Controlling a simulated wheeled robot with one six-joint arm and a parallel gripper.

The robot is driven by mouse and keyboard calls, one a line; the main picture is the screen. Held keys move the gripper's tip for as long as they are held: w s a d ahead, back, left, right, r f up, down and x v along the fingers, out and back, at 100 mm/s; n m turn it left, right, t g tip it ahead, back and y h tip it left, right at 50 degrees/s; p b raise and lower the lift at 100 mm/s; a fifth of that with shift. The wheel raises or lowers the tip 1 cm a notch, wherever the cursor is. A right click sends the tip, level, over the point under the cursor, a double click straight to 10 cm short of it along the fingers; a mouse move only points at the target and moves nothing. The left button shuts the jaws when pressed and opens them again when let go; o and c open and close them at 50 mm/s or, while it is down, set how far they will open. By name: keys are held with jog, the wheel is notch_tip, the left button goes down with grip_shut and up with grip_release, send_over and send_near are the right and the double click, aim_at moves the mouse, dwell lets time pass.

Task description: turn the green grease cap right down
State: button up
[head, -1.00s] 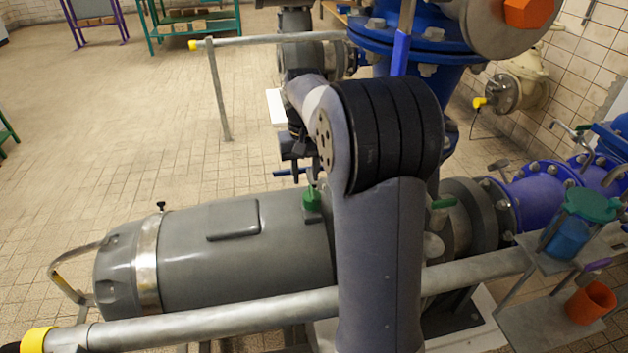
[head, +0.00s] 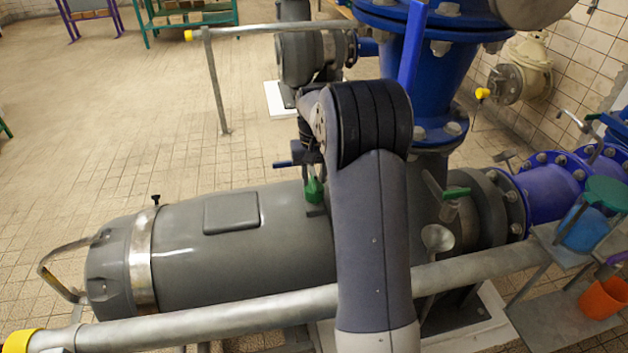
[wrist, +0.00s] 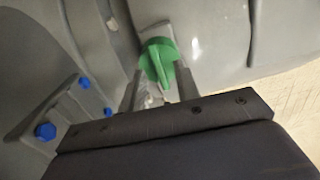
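The green grease cap (head: 314,190) stands on top of the grey pump-motor body (head: 270,230), just left of my upright arm link in the head view. In the wrist view the cap (wrist: 158,60) shows a rounded top with a raised wing. My gripper (wrist: 160,80) points at the cap, its two fingers apart on either side of it. A gap seems to show between the fingers and the wing, so I see no firm contact. The cap's lower part and its seat are largely hidden. My gripper (head: 311,174) is partly hidden in the head view.
A galvanised rail (head: 230,316) crosses in front of the motor. A second green handle (head: 456,193) and a funnel (head: 437,238) stand right of my arm. Blue flanged pipes (head: 550,190) lie further right. A shelf holds an orange cup (head: 603,298). Tiled floor is open behind left.

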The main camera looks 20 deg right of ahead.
jog(key=shift+f, duration=0.45)
jog(key=shift+c, duration=0.2)
grip_shut()
